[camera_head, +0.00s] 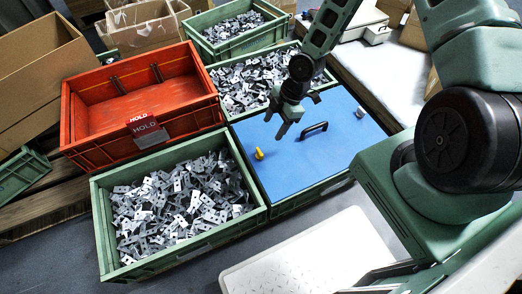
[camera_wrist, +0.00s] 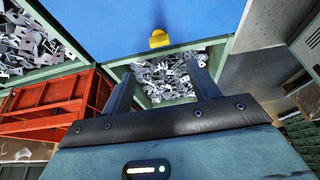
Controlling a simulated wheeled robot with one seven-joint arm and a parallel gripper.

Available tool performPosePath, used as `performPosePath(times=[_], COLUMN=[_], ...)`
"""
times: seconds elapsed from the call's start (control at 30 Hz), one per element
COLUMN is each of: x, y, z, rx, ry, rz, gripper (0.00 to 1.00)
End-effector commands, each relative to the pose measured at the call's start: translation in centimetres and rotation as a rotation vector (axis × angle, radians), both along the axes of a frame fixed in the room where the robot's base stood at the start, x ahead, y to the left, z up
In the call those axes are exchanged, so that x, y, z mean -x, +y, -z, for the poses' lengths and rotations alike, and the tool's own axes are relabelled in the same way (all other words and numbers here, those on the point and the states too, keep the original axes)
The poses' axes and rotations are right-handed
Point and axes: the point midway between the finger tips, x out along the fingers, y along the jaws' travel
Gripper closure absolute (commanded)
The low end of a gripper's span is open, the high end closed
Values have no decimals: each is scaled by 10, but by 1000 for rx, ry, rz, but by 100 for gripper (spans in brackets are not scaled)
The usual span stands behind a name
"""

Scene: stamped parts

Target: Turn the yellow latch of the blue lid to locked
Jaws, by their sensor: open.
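The blue lid (camera_head: 315,165) covers a green crate at the middle right of the head view; it also shows in the wrist view (camera_wrist: 220,20). The yellow latch (camera_head: 259,154) sits near the lid's left edge. In the wrist view the latch (camera_wrist: 159,39) is at the lid's edge, ahead of and apart from the fingertips. My gripper (camera_head: 281,130) hangs over the lid, right of and above the latch. Its two fingers (camera_wrist: 164,62) are apart with nothing between them. I cannot tell the latch's exact angle.
A green crate of stamped parts (camera_head: 101,228) stands left of the lid, with more filled crates (camera_head: 228,47) behind. An empty red crate (camera_head: 67,117) marked HOLD stands at the left. Cardboard boxes (camera_head: 82,52) are behind it. A white step (camera_head: 228,278) lies in front.

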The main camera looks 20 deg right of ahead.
Motion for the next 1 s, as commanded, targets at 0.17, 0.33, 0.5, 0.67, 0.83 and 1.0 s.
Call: performPosePath(times=[0.17,0.33,0.5,0.67,0.83,1.0], x=[1,0,0,0,0,0], y=[16,29,39,45,47,47], z=[40,72,97,109,113,113], rx=[0,0,0,1,1,1], ry=[2,1,1,2,0,0], rz=[-3,-2,0,1,2,2], gripper=[40,40,40,40,40,40])
